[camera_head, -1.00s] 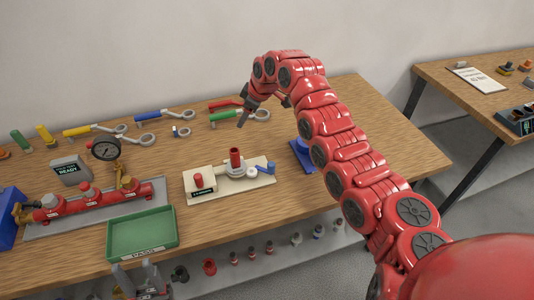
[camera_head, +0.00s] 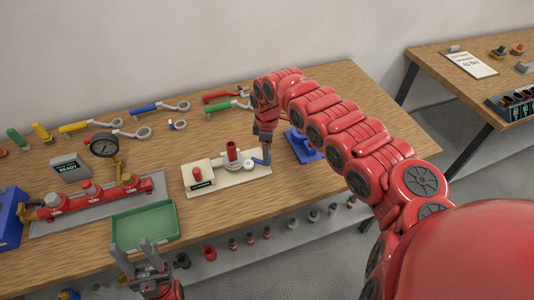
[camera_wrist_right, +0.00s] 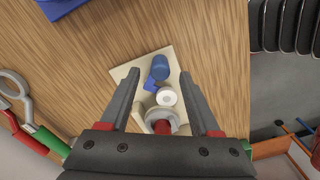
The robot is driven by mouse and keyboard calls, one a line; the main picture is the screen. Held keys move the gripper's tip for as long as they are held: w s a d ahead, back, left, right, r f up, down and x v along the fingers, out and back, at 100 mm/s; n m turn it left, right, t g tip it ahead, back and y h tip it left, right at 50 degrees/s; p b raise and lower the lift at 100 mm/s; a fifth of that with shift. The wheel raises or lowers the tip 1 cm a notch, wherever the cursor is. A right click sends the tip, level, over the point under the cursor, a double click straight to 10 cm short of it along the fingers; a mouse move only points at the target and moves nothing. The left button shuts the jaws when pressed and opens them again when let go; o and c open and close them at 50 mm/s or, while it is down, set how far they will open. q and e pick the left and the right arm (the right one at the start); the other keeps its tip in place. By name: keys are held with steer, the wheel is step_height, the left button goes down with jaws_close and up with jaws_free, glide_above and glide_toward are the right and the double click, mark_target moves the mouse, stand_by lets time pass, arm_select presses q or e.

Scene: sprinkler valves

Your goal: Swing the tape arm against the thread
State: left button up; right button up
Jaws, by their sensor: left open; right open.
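A cream taping base (camera_head: 213,183) lies mid-table. A red upright fitting (camera_head: 232,149) stands on it, and a smaller red peg (camera_head: 197,175) stands on its left block. The tape arm carries a white tape roll (camera_head: 248,165) and a blue handle (camera_head: 258,161), right of the fitting. My right gripper (camera_head: 265,160) is open and points down at the handle. In the right wrist view, the blue handle (camera_wrist_right: 160,67) lies between the open fingers, with the white roll (camera_wrist_right: 167,97) and red fitting (camera_wrist_right: 163,128) nearer the palm. Contact cannot be told. My left gripper (camera_head: 143,248) is open and empty at the table's front edge.
A green tray (camera_head: 146,224) and a red pipe assembly with a gauge (camera_head: 104,145) are at left. A blue stand (camera_head: 303,146) is just right of the base. Several wrenches (camera_head: 160,107) lie along the back. Small fittings stand on a lower shelf.

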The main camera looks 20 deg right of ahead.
mark_target(257, 163)
step_height(257, 163, down, 4)
steer(key=shift+f, duration=0.1)
jaws_close()
stand_by(0.5)
